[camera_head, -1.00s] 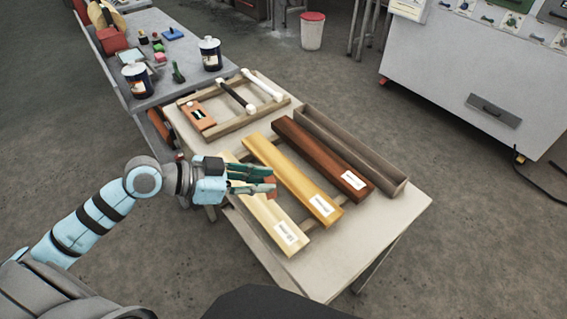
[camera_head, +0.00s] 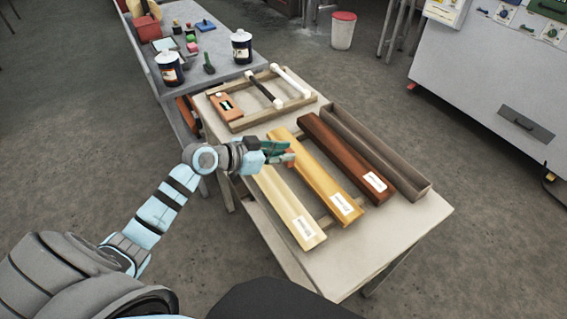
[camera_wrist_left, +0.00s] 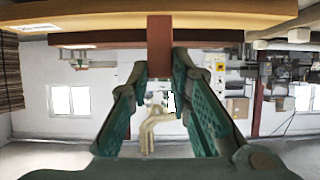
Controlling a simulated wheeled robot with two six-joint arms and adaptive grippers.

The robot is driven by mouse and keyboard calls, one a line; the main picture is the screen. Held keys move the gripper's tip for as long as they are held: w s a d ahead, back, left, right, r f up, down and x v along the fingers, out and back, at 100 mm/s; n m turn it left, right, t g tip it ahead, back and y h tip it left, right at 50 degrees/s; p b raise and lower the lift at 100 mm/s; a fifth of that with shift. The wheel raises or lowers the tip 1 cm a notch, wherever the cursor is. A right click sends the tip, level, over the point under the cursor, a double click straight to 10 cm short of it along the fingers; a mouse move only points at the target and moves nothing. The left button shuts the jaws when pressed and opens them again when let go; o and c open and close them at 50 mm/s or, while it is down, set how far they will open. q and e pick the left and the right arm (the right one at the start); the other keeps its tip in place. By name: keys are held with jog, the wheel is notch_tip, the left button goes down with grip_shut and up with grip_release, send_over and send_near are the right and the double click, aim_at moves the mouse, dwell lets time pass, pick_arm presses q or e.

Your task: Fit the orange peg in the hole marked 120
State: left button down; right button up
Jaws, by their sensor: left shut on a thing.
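My left gripper (camera_head: 283,153) is shut on a small orange-red block, probably the orange peg (camera_head: 291,159), above the far ends of the pale and yellow-orange boards. In the left wrist view the peg (camera_wrist_left: 160,45) looks reddish brown and sits upright between the green fingertips. The pale board (camera_head: 285,205), yellow-orange board (camera_head: 315,180) and dark red-brown board (camera_head: 340,155) lie side by side, each with a white label at its near end. The label print is too small to read, and I cannot make out a hole marked 120. My right gripper is out of view.
A long empty wooden trough (camera_head: 412,189) lies right of the boards. Behind them is a wooden frame (camera_head: 240,124) with dark and white rods and an orange block (camera_head: 225,107). Cans stand on the grey table (camera_head: 215,73) beyond. The near table corner (camera_head: 400,235) is bare.

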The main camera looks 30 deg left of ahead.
aim_at(286, 163)
pick_arm(q)
jog(key=shift+f, duration=1.55)
jog(key=shift+f+b, duration=0.65)
jog(key=shift+b, duration=0.25)
jog(key=c, duration=1.5)
grip_release()
jog(key=shift+r, duration=0.1)
jog(key=shift+o, duration=0.2)
